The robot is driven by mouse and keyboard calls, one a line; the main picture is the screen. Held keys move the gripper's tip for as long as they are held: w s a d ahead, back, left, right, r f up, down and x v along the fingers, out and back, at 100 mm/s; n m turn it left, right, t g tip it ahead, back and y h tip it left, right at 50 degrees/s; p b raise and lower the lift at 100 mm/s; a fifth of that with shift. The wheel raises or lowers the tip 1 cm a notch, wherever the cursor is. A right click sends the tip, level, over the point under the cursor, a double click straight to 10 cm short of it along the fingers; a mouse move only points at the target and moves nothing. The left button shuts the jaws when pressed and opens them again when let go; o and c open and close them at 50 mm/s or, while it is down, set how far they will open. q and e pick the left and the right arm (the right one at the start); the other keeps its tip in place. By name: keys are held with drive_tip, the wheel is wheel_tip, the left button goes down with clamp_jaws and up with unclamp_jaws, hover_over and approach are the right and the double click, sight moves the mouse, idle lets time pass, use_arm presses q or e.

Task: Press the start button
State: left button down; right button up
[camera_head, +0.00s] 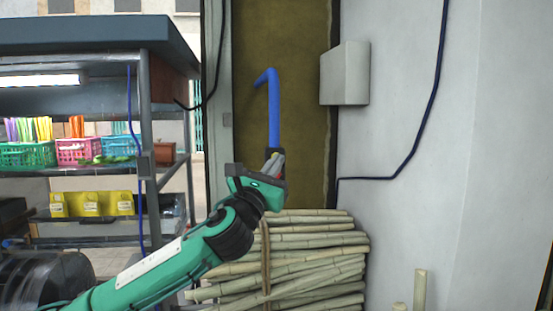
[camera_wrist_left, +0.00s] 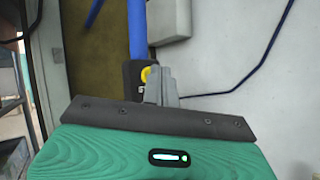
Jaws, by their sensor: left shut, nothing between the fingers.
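A black control box (camera_wrist_left: 134,80) hangs at the lower end of a blue pipe (camera_head: 274,110). In the left wrist view a yellow ring (camera_wrist_left: 146,74) shows on its face, with pale lettering below, partly covered. It looks like the start button's surround; the button itself is hidden or too small to tell. My left gripper (camera_head: 275,163) is shut and empty. Its fingertips, also seen in the left wrist view (camera_wrist_left: 157,76), lie right in front of the ring. I cannot tell whether they touch it. My right gripper is out of view.
A tied stack of sugarcane (camera_head: 310,265) stands below my left gripper. A metal shelf (camera_head: 145,110) with coloured baskets (camera_head: 78,151) stands at the left. A grey wall box (camera_head: 345,74) and a dark cable (camera_head: 425,120) are on the right wall.

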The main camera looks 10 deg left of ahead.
use_arm(q)
drive_tip(key=shift+w+a, duration=0.1)
drive_tip(key=shift+w, duration=0.1)
drive_tip(key=shift+s, duration=0.1)
idle(0.4)
drive_tip(key=shift+s+d+p, duration=0.3)
drive_tip(key=shift+s+d, duration=0.05)
drive_tip(key=shift+s, duration=0.35)
drive_tip(key=shift+s+d+p, duration=0.2)
drive_tip(key=shift+s+d, duration=0.1)
drive_tip(key=shift+s, duration=0.45)
drive_tip(key=shift+s+d+p, duration=0.25)
drive_tip(key=shift+s+d, duration=0.1)
drive_tip(key=shift+s, duration=0.45)
drive_tip(key=shift+s+d+p, duration=0.2)
drive_tip(key=shift+s+d, duration=0.1)
drive_tip(key=shift+s, duration=0.45)
